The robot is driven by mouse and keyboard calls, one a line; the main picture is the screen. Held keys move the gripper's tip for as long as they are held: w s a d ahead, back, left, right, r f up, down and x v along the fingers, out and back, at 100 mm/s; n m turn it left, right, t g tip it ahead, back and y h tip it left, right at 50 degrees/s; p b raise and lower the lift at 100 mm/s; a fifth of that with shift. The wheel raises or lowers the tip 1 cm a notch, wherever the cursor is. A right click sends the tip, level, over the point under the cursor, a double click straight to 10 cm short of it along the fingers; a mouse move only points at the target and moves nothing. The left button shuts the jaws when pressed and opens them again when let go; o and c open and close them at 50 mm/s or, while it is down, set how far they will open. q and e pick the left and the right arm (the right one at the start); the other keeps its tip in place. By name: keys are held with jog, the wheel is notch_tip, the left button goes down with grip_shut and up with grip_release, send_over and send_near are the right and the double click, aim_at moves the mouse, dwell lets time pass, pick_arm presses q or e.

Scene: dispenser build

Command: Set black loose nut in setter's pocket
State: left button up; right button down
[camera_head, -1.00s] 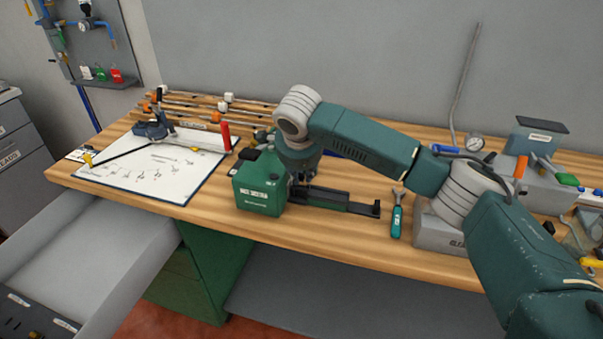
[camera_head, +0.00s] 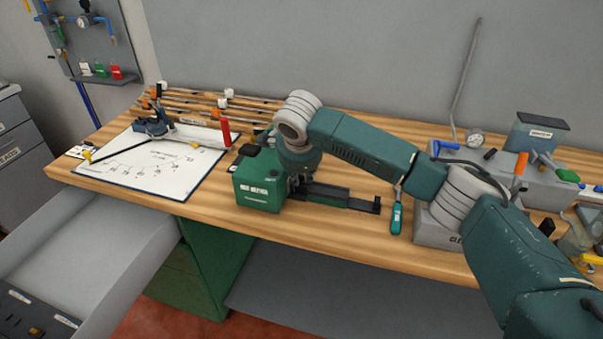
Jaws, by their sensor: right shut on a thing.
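The setter is a green box (camera_head: 258,190) with a white label on its front, standing on the wooden bench. A dark rail (camera_head: 345,199) runs out from its right side. My right gripper (camera_head: 297,186) points down at the setter's right end, close over the start of the rail. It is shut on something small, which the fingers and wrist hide. I take this to be the black loose nut, but I cannot make it out. The pocket is also hidden behind my gripper. My left gripper is out of view.
A green-handled tool (camera_head: 396,217) lies right of the rail. A grey box (camera_head: 437,236) stands further right, under my right arm. A white drawing board (camera_head: 150,166) lies left of the setter. An open drawer (camera_head: 90,255) juts out at the lower left.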

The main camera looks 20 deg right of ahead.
jog(key=shift+f, duration=0.25)
dwell(0.6)
jog(key=c, duration=1.2)
grip_release()
jog(key=shift+f, duration=0.1)
jog(key=shift+r+p, duration=3.55)
jog(key=shift+p, duration=0.25)
